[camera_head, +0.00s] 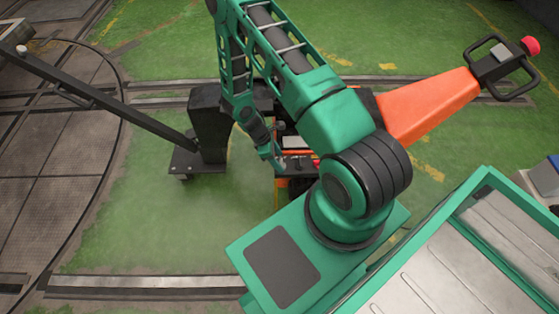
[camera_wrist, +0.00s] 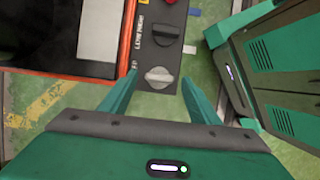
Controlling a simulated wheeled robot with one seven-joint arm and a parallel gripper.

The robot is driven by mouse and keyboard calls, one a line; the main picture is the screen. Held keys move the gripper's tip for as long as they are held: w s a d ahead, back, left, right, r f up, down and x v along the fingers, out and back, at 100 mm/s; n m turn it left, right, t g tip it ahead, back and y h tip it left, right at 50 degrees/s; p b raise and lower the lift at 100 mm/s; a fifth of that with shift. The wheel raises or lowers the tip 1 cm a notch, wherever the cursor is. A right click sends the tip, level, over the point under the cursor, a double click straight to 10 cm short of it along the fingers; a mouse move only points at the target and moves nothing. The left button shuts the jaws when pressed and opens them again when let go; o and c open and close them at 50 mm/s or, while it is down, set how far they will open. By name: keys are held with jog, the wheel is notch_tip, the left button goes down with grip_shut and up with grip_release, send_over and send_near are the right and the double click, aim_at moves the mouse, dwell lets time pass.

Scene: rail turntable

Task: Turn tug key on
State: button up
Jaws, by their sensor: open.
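In the wrist view a dark control panel (camera_wrist: 150,55) carries a silver turn switch (camera_wrist: 158,77) at its near end, probably the tug key. A black knob (camera_wrist: 167,33) labelled LOW/HIGH sits beyond it. My open gripper (camera_wrist: 159,84) has its fingers on either side of the silver switch as seen from the wrist, with nothing held. I cannot tell whether they touch it. In the head view my gripper (camera_head: 272,158) reaches down to the tug, whose orange tiller (camera_head: 430,105) extends right. My arm hides much of the tug and panel there.
A red button (camera_wrist: 171,2) shows at the panel's far end. A black post (camera_head: 208,122) with a long dark bar (camera_head: 110,100) stands left of my gripper. The round turntable plate (camera_head: 50,140) lies at left. Green floor (camera_head: 150,230) at front left is clear.

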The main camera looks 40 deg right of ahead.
jog(key=shift+s+d+f, duration=0.2)
jog(key=shift+f, duration=0.45)
jog(key=shift+c, duration=0.7)
jog(key=c, duration=0.9)
jog(key=shift+d, duration=0.25)
jog(key=shift+a, duration=0.15)
